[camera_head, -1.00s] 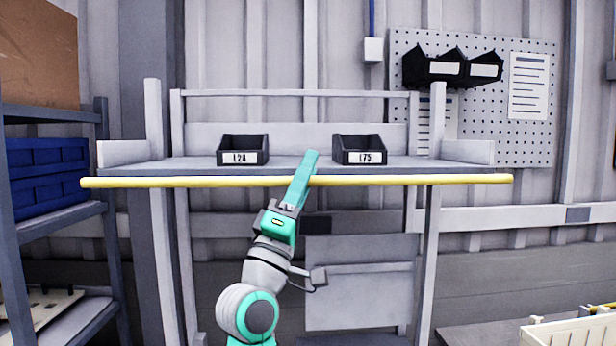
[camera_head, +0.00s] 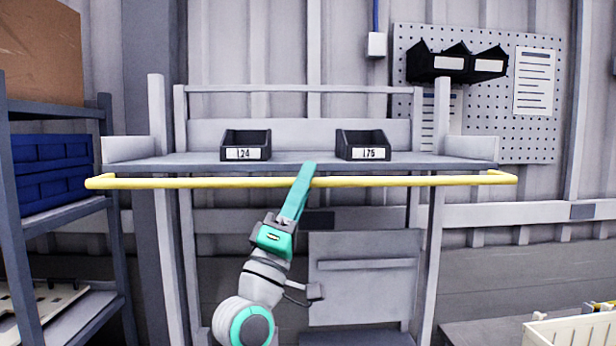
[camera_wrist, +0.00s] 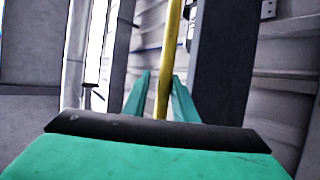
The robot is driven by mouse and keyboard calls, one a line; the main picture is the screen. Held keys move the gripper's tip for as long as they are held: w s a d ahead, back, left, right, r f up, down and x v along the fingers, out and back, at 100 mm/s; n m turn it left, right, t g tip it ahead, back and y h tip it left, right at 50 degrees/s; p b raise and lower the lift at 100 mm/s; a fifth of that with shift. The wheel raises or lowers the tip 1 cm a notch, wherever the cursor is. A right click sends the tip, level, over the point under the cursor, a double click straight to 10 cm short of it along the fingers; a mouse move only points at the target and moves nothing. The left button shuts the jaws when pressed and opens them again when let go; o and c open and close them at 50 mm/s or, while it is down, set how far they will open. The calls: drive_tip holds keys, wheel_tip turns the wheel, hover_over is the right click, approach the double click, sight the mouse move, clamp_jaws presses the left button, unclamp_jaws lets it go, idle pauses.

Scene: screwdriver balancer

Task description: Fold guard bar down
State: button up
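The yellow guard bar (camera_head: 400,181) runs level across the front of the grey shelf (camera_head: 200,165), just below its front edge in the head view. Its short side arms bend back towards the shelf's corners. My gripper (camera_head: 308,168) reaches up from below at the middle of the bar, with its long teal fingers crossing it. In the wrist view, the bar (camera_wrist: 170,45) passes between the two fingers (camera_wrist: 159,80), which stand apart with a visible gap beside the bar. Firm contact on both sides cannot be seen.
Two black bins, labelled 124 (camera_head: 245,146) and 175 (camera_head: 363,145), stand on the shelf. A grey panel (camera_head: 362,290) is below it. A rack with blue crates (camera_head: 50,170) stands at left, and a pale crate (camera_head: 570,331) is at lower right.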

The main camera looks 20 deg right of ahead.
drive_tip(key=s+a+f, duration=0.1)
drive_tip(key=a+f, duration=0.3)
drive_tip(key=f, duration=0.4)
drive_tip(key=shift+s+f, duration=0.25)
drive_tip(key=shift+s, duration=0.05)
idle(0.6)
drive_tip(key=shift+a, duration=0.1)
idle(0.4)
drive_tip(key=v, duration=1)
drive_tip(key=shift+s+a+f, duration=0.2)
drive_tip(key=shift+s+f, duration=0.05)
